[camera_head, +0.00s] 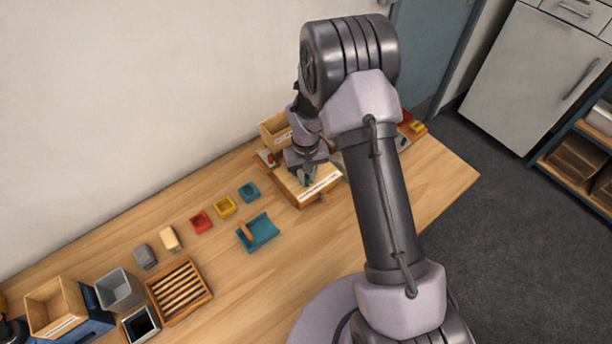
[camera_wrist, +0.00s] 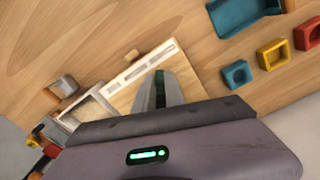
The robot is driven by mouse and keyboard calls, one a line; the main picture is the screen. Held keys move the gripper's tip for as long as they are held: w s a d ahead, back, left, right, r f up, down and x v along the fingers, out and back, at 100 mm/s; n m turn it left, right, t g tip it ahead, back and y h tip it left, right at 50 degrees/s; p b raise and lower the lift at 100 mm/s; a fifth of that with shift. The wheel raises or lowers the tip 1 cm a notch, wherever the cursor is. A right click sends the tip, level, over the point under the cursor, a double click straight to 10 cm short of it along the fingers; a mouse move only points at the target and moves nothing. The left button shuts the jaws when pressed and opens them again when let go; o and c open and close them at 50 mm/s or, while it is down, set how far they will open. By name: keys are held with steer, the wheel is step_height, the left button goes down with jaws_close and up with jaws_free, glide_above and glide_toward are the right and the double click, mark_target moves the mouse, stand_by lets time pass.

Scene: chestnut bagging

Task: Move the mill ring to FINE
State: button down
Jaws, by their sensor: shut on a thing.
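The mill (camera_head: 293,192) is a low wooden block with a pale printed strip along its front edge, towards the far right of the bench. The strip (camera_wrist: 140,70) also shows in the wrist view, but I cannot read its marks. My gripper (camera_head: 306,178) points down onto the mill's top. In the wrist view my gripper (camera_wrist: 160,88) shows its grey-green fingers close together over the board behind the strip. It is shut on the mill ring, which is mostly hidden by the fingers and wrist. I cannot tell which setting the ring is at.
Teal (camera_head: 249,192), yellow (camera_head: 224,206) and red (camera_head: 201,221) cups stand left of the mill. A teal tray (camera_head: 262,232) holding a brown-handled thing lies nearer. A wooden box (camera_head: 273,128) stands close behind the mill. The bench is bare right of the tray.

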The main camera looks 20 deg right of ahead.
steer(key=shift+d, duration=0.15)
steer(key=n, duration=0.1)
steer(key=d+n, duration=0.1)
steer(key=n, duration=0.1)
steer(key=shift+d, duration=0.3)
steer(key=n, duration=0.1)
steer(key=d+n, duration=0.1)
steer(key=shift+w+d+n+b, duration=0.25)
steer(key=shift+d+n+b, duration=0.05)
steer(key=shift+n+b, duration=0.1)
steer(key=n, duration=0.1)
steer(key=d+n, duration=0.1)
steer(key=shift+w+d+n, duration=0.15)
steer(key=shift+w+n, duration=0.15)
steer(key=shift+w, duration=0.1)
steer(key=shift+w+d+n, duration=0.35)
steer(key=shift+d+n, duration=0.05)
steer(key=shift+n, duration=0.5)
steer(key=shift+w+d+n, duration=0.35)
steer(key=shift+n, duration=0.55)
steer(key=c, duration=1.4)
jaws_free()
step_height(320, 180, up, 18)
steer(key=p, duration=0.2)
steer(key=shift+f, duration=0.25)
